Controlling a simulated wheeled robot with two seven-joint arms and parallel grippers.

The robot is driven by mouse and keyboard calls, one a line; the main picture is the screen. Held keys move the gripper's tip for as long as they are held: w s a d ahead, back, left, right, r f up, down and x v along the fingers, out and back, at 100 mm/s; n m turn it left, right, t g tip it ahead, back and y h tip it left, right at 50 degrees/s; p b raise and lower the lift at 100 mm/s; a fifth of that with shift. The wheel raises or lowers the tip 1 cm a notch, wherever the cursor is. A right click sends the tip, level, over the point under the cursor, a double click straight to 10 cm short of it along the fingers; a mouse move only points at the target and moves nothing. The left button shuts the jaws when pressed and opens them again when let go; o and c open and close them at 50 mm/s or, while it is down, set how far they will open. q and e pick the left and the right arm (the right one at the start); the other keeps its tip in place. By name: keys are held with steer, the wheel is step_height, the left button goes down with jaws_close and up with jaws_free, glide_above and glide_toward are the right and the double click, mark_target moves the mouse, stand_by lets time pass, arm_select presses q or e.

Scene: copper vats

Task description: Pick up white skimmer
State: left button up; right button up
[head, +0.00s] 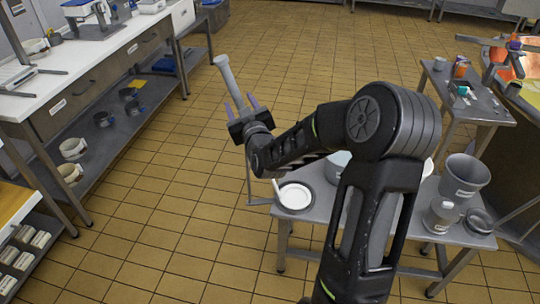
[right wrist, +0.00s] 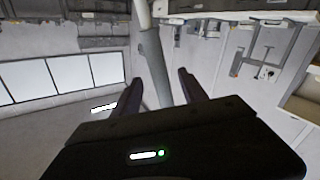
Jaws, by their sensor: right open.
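A round white dish-like thing with a short pale handle, which looks like the white skimmer (head: 295,197), lies at the left end of the low grey table. My right gripper (head: 243,104) is open, raised above the floor, up and to the left of it in the head view. A pale grey rod (head: 227,77) shows between and beyond its fingers. The grey rod (right wrist: 154,65) also shows between the open fingers in the right wrist view; I cannot tell whether they touch it. The skimmer is not visible in that view. My left gripper is not in view.
The low grey table (head: 312,211) also holds a grey bucket (head: 465,176) and a grey jug (head: 440,215) at its right. My right arm hides its middle. A white-topped bench (head: 98,52) stands left. Tiled floor between is clear.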

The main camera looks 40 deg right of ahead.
mark_target(238, 99)
steer(key=p+x, duration=0.1)
steer(key=x, duration=0.3)
stand_by(0.5)
jaws_close()
stand_by(0.4)
steer(key=shift+r, duration=0.1)
